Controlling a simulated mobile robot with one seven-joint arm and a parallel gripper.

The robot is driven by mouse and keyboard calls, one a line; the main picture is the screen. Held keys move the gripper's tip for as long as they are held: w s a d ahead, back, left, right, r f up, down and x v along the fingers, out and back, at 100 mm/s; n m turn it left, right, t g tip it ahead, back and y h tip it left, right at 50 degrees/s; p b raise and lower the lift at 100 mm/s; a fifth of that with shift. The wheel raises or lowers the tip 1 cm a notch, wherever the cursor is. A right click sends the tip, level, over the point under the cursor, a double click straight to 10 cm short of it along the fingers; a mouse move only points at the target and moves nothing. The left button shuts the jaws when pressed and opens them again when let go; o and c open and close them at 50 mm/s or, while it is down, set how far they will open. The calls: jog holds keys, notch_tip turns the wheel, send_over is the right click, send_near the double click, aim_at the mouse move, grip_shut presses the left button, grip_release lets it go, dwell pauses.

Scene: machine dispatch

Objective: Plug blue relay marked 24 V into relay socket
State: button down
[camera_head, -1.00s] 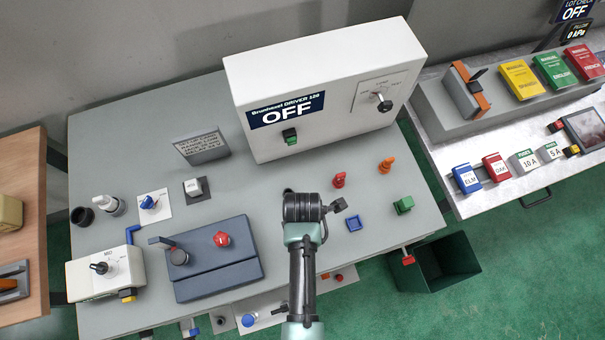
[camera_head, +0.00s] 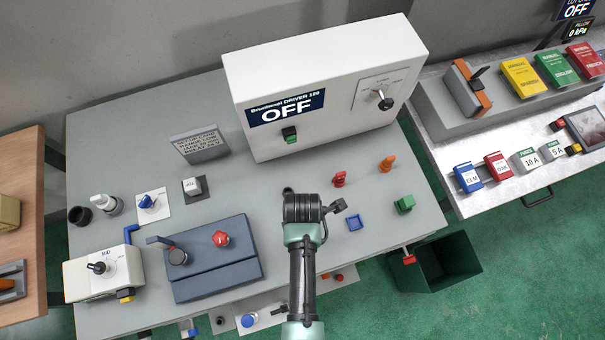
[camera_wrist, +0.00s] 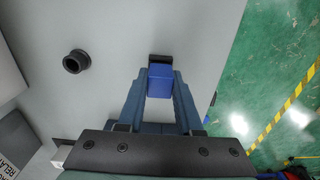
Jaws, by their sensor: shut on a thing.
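In the wrist view my gripper (camera_wrist: 160,86) is shut on a blue block, which I take to be the blue relay (camera_wrist: 160,76). No 24 V mark can be read on it. A small dark piece (camera_wrist: 158,58) shows just beyond the block; I cannot tell whether it touches. In the head view my dark wrist (camera_head: 303,207) is over the front middle of the grey table and hides the fingers and the block. A small blue square part (camera_head: 355,223) lies to its right. I cannot tell which part is the relay socket.
A white cabinet reading OFF (camera_head: 330,85) stands at the back. A dark blue-grey box (camera_head: 215,262) is to the left of my wrist. Red (camera_head: 339,179), orange (camera_head: 386,163) and green (camera_head: 404,204) parts stand to the right. A dark bin (camera_head: 445,268) is beyond the table's right edge.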

jog(key=shift+f, duration=0.35)
jog(key=shift+c, duration=0.5)
grip_release()
jog(key=shift+r, duration=0.15)
jog(key=shift+r+p, duration=2.9)
jog(key=shift+p, duration=0.05)
